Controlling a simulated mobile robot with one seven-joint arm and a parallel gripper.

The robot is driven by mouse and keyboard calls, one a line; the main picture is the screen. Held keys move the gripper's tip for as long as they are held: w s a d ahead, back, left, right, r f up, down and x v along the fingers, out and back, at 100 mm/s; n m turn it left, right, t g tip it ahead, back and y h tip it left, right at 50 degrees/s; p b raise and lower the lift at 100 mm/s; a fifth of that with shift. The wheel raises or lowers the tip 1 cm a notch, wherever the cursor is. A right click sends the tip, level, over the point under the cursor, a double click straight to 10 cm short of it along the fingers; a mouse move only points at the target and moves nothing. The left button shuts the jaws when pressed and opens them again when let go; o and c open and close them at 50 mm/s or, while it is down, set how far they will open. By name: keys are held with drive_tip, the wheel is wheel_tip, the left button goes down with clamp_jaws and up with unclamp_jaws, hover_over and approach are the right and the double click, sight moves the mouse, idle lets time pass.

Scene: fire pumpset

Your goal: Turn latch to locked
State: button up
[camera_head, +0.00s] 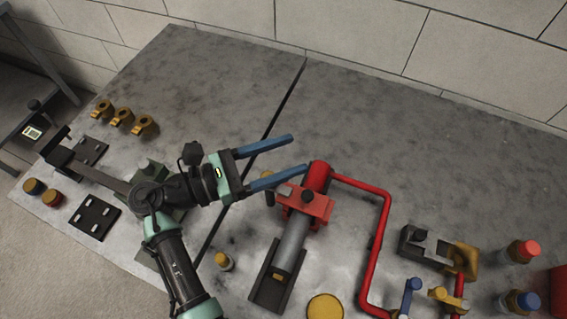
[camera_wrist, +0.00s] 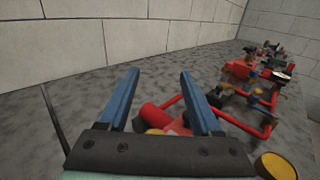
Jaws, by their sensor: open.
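My gripper (camera_head: 298,154) is open and empty, its two blue fingers spread and pointing right over the grey bench. Its fingers also show in the wrist view (camera_wrist: 159,74). The red pump body (camera_head: 318,178) lies just beyond and below the lower finger, with a red clamp-like block (camera_head: 318,207) that carries a dark round knob (camera_head: 307,196). A small yellow part (camera_head: 267,174) shows between the fingers, partly hidden. I cannot tell for certain which part is the latch or how it is turned. In the wrist view the red body (camera_wrist: 152,117) shows between the fingers, partly covered by my gripper.
A red pipe (camera_head: 384,225) runs right from the pump body. A grey cylinder (camera_head: 290,245) sits in a dark cradle. Valves with yellow (camera_head: 466,262) and blue handles (camera_head: 412,284) stand at the right. The back of the bench (camera_head: 400,120) is clear up to the wall.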

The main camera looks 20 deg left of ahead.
drive_tip(key=shift+r, duration=2.1)
drive_tip(key=shift+w, duration=0.1)
